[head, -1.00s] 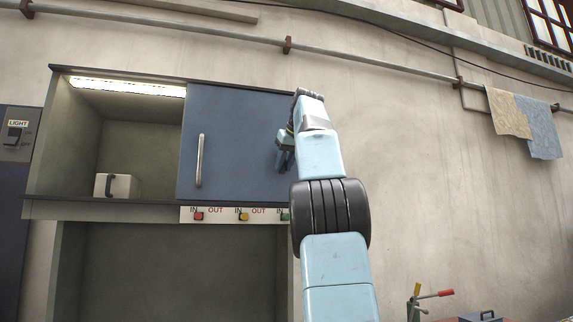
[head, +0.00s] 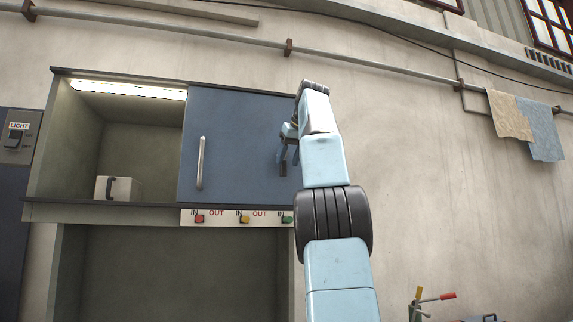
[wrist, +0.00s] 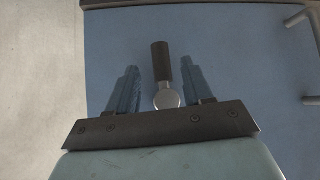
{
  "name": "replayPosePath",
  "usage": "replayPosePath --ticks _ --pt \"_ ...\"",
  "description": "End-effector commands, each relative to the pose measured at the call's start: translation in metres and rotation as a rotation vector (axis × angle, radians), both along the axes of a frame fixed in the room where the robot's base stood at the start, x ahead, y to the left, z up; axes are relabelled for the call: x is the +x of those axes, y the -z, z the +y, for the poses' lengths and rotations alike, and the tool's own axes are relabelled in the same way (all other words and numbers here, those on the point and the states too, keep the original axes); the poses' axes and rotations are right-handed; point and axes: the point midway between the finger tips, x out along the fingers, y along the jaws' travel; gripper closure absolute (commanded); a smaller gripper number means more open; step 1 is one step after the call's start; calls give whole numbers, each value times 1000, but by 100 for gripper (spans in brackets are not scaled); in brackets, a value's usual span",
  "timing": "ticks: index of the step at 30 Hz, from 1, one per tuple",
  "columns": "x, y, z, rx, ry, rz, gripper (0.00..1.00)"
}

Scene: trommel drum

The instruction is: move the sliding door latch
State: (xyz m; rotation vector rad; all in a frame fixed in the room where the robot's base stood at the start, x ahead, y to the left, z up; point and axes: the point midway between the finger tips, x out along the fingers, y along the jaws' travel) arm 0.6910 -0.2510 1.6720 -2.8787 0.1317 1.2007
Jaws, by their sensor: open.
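The blue sliding door (head: 236,140) covers the right part of the wall cabinet and fills most of the wrist view (wrist: 240,90). The latch (wrist: 161,62), a dark grip with a round silver end, shows in the wrist view against the door, near the door's edge. My gripper (wrist: 160,72) is open, with one finger on each side of the latch; I see a gap on both sides.
A vertical silver door handle (head: 200,162) is on the door's left part. The cabinet's left side is open and holds a white box (head: 120,188). A button strip (head: 225,217) runs below the door. Bare wall (head: 430,180) lies to the right.

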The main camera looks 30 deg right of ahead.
Motion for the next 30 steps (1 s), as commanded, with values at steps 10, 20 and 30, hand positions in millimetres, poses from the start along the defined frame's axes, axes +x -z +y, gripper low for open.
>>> replayPosePath --ticks 10,20,30 --pt "-15 -10 2 1 -1 -1 49" --pt "-30 -9 4 0 0 0 49" --pt "-68 -10 8 1 -1 -1 49"
